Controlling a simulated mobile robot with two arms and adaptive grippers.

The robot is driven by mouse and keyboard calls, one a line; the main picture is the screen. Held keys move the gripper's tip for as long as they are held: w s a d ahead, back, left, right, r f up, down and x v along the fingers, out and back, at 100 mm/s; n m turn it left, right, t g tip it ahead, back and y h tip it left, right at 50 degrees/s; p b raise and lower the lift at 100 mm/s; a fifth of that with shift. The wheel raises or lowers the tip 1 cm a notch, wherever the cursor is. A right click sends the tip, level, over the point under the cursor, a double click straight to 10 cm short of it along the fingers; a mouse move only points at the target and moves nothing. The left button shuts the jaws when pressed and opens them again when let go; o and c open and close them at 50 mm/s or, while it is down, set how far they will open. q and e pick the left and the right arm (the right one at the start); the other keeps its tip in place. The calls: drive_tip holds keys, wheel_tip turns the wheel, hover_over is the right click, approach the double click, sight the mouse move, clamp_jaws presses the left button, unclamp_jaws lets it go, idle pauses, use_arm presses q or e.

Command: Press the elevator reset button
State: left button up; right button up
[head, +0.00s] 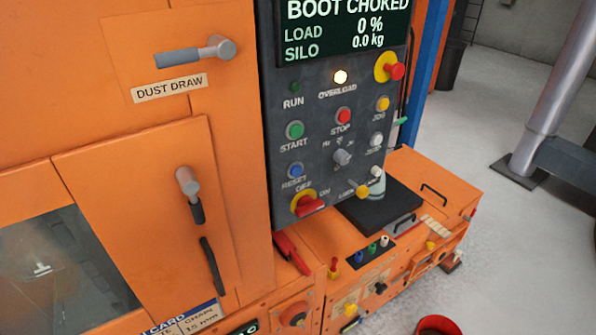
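The reset button (296,170) is a round blue push button with a grey surround, at the lower left of the dark control panel (318,135). Its label RESET sits just below it. The green START button (295,130) is above it, and the red and yellow OFF/ON switch (308,204) is below it. The screen (345,30) reads BOOT CHOKED, load 0 %, silo 0.0 kg. Neither of my grippers is in view.
The orange machine body has a DUST DRAW handle (195,52) and door handles (190,195) left of the panel. A lower orange cabinet (430,180) with small knobs stands right of the panel. A red bucket (438,325) is on the floor. Grey floor (520,240) is open at right.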

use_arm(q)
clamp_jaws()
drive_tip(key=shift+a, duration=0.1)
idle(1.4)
